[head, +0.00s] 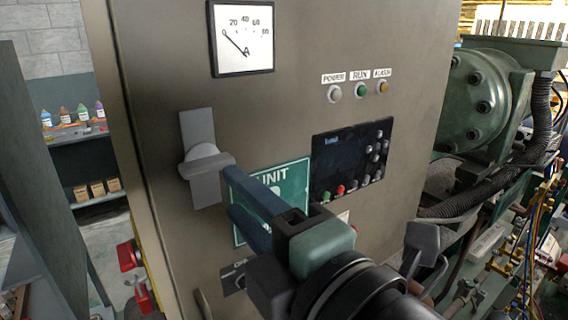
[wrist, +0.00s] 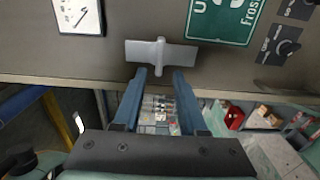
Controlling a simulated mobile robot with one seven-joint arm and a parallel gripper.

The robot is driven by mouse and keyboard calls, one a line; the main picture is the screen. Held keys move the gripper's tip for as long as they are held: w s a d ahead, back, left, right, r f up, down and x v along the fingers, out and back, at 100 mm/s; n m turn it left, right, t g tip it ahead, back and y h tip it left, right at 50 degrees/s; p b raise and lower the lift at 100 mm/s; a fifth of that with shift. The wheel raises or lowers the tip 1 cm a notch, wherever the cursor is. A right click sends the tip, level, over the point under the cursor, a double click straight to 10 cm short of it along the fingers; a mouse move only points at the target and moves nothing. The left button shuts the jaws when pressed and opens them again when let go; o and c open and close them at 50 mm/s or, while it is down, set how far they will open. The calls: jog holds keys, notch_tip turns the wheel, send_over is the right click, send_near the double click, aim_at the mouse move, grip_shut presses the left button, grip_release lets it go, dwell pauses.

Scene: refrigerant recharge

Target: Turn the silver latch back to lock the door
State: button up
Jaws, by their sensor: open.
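The silver latch (head: 205,162) is on the left side of the grey cabinet door (head: 290,110). Its backplate stands upright and its handle lies crosswise, pointing right toward my gripper. The latch also shows in the wrist view (wrist: 160,50), with the handle tip near the gap between my fingers. My gripper (head: 230,192) has blue fingers, is open and holds nothing. In the wrist view my gripper (wrist: 160,74) has one fingertip on each side of the handle's line; I cannot tell whether they touch it. The door looks flush with the cabinet.
A gauge (head: 241,38), indicator lights (head: 359,90), a dark control panel (head: 350,160) and a green unit sign (head: 290,188) are on the door around my gripper. Green machinery (head: 483,95) with hoses stands at right. A shelf with bottles (head: 75,120) stands at left.

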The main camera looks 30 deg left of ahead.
aim_at(212, 168)
jog(key=p+x, duration=0.3)
jog(key=x, duration=0.3)
jog(key=shift+a+r, duration=0.15)
jog(key=shift+c, duration=0.9)
grip_shut()
jog(key=shift+w, duration=0.1)
jog(key=m, duration=0.4)
jog(key=shift+m+p, duration=0.4)
